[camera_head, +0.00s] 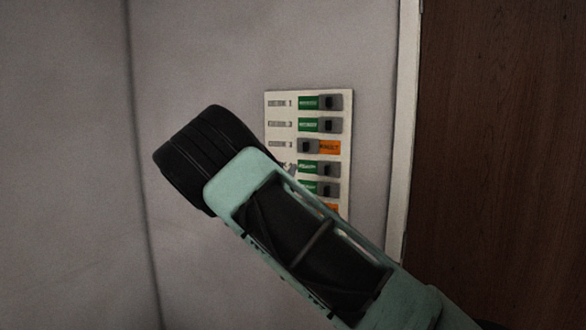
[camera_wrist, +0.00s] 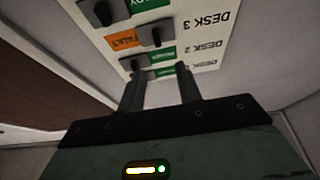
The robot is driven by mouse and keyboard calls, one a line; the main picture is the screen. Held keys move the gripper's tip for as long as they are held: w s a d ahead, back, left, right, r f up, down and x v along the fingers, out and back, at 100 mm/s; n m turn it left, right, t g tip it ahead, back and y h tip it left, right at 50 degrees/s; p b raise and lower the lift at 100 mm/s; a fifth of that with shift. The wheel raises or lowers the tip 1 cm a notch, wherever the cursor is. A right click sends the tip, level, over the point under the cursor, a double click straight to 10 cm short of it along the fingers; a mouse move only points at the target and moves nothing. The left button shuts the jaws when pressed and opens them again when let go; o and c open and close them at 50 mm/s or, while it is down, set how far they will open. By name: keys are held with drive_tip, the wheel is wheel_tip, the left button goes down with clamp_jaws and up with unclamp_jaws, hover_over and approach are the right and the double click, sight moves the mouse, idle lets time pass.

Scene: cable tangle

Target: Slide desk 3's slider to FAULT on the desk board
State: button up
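The pale desk board (camera_head: 272,120) is mounted on the grey wall, and its lower left is hidden by my arm. In the head view, desk 3's slider (camera_head: 307,147) sits at the left of its row. The orange FAULT field (camera_head: 330,148) shows uncovered to its right. The wrist view shows the board upside down, with desk 3's slider (camera_wrist: 155,33) between the DESK 3 label and the orange FAULT field (camera_wrist: 122,40). My gripper (camera_wrist: 160,80) has its two fingers apart with nothing held between them. Its tips are near the DESK 1 end. Contact with the board cannot be told.
The desk 1 slider (camera_head: 329,102) and desk 2 slider (camera_head: 329,125) sit right, with green fields showing. The desk 4 slider (camera_head: 329,169) sits right too. A pale trim strip (camera_head: 404,120) and brown wooden panel (camera_head: 500,130) stand right of the board.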

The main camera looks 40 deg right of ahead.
drive_tip(key=shift+b+v, duration=0.4)
drive_tip(key=shift+v, duration=1.7)
